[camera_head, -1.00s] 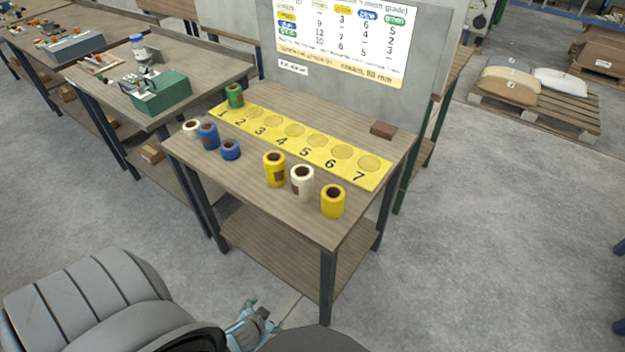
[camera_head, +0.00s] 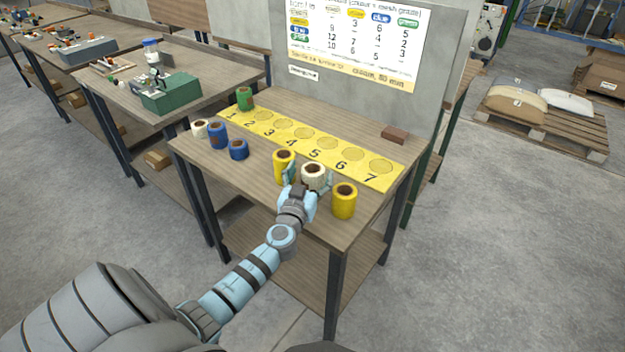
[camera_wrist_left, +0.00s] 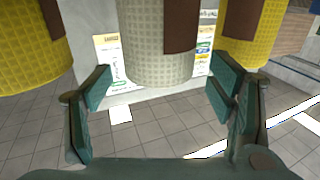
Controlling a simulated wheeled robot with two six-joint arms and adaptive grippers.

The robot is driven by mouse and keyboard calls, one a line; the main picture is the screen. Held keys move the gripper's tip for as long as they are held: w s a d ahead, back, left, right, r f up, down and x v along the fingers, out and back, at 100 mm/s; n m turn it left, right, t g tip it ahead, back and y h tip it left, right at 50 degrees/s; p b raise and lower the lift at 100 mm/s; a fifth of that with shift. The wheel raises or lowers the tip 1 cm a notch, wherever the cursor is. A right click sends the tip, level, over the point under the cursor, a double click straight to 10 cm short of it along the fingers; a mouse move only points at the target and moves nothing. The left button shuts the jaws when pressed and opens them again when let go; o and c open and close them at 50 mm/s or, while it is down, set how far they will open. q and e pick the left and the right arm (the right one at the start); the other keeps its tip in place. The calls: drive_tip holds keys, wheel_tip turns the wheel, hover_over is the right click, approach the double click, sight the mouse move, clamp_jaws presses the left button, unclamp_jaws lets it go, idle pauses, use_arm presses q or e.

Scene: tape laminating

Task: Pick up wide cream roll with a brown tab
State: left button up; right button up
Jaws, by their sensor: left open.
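The wide cream roll (camera_head: 313,172) stands upright near the front of the table, between two yellow rolls. In the left wrist view the cream roll (camera_wrist_left: 158,45) carries a brown tab (camera_wrist_left: 182,24). My left gripper (camera_head: 309,180) is open at this roll, with one finger on each side of it. The wrist view shows gaps between the open fingers (camera_wrist_left: 160,88) and the roll. The gripper hides the roll's lower part in the head view. My right gripper is not in view.
One yellow roll (camera_head: 283,165) is close to the left finger; another yellow roll (camera_head: 344,203) stands to the right. A smaller cream roll (camera_head: 200,130), two blue rolls (camera_head: 218,136) and a green roll (camera_head: 245,99) are farther left. Behind lies a yellow numbered strip (camera_head: 262,127).

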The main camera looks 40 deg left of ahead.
use_arm(q)
drive_tip(key=x, duration=0.2)
drive_tip(key=shift+w+f, duration=0.1)
drive_tip(key=shift+w, duration=0.2)
drive_tip(key=shift+s, duration=0.15)
drive_tip(key=c, duration=1.3)
drive_tip(key=shift+c, duration=0.2)
